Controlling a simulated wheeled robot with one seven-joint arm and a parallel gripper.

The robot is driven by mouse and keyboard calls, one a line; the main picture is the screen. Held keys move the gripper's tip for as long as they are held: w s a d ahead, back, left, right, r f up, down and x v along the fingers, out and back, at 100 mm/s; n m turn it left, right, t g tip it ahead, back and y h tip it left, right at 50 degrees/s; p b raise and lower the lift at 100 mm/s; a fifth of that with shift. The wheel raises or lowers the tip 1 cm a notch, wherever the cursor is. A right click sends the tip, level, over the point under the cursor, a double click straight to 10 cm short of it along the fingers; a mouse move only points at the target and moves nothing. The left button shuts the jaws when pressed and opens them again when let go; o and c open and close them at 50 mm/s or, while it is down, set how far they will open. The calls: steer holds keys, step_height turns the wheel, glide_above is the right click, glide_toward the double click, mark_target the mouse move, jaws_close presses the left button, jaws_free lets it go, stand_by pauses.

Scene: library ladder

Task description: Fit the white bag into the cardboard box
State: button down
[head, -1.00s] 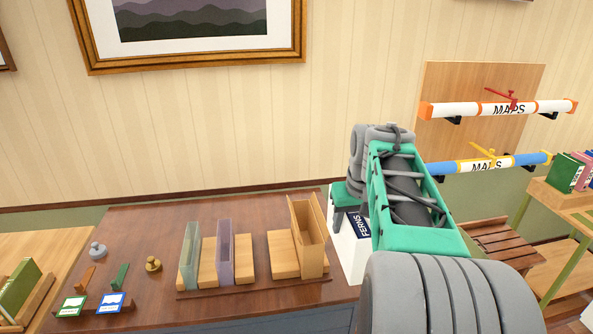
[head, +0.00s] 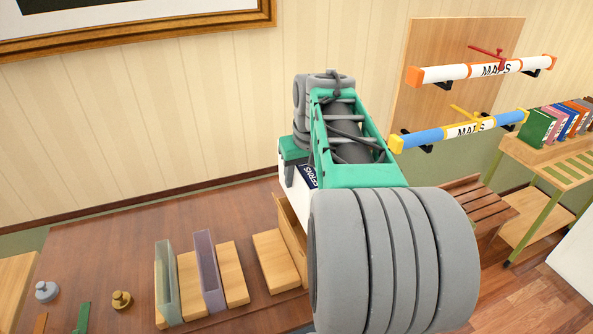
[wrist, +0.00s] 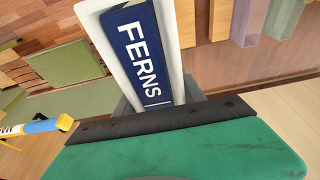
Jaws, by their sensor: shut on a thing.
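My gripper (head: 296,155) is shut on a white, flat, book-like thing with a blue label reading FERNS (head: 291,203), which matches the white bag only in colour. In the wrist view the white thing (wrist: 112,12) sticks out past the dark edge of a green finger (wrist: 165,105). The cardboard box (head: 291,228) is a narrow, upright, tan, open-topped case on the dark wooden table. My arm hides its right part. The white thing appears just behind or above the box; I cannot tell the gap between them.
A greenish clear case (head: 165,283) and a purple clear case (head: 207,270) stand left of the box among wooden blocks. Map tubes (head: 480,72) hang on a wall board. A slatted wooden seat (head: 478,208) is at right. The table's back left is clear.

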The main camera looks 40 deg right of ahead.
steer(key=shift+f+b, duration=2.35)
steer(key=shift+f, duration=0.5)
step_height(320, 180, down, 7)
steer(key=b, duration=0.5)
stand_by(1.7)
steer(key=shift+s+r, duration=0.1)
steer(key=shift+r, duration=0.1)
steer(key=shift+r+p, duration=2.1)
steer(key=shift+r, duration=0.9)
